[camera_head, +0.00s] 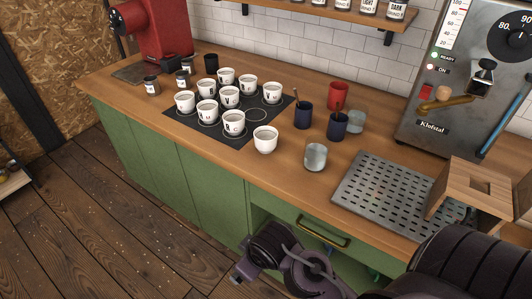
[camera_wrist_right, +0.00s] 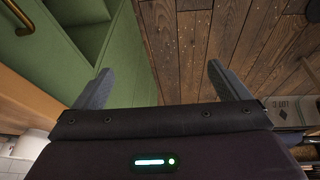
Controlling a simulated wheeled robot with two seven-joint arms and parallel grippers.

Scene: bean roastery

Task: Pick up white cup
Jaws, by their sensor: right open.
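A plain white cup (camera_head: 265,141) stands upright on the wooden counter, just off the front right corner of a dark mat (camera_head: 188,129). No letter shows on its visible side. Several other white cups with dark letters stand on the mat, such as the one at its front (camera_head: 233,123). My right gripper shows in the right wrist view (camera_wrist_right: 158,72), open and empty beside the green cabinet front, above the wooden floor. In the head view my right arm is low in front of the cabinet, well apart from the cups. My left gripper is not in view.
A grey-white cup (camera_head: 315,157), dark blue cups (camera_head: 303,115) and a red cup (camera_head: 338,95) stand right of the mat. A perforated metal tray (camera_head: 385,195), wooden box (camera_head: 480,187) and steel machine (camera_head: 465,80) fill the right. A brass handle (camera_head: 322,233) juts from the cabinet front.

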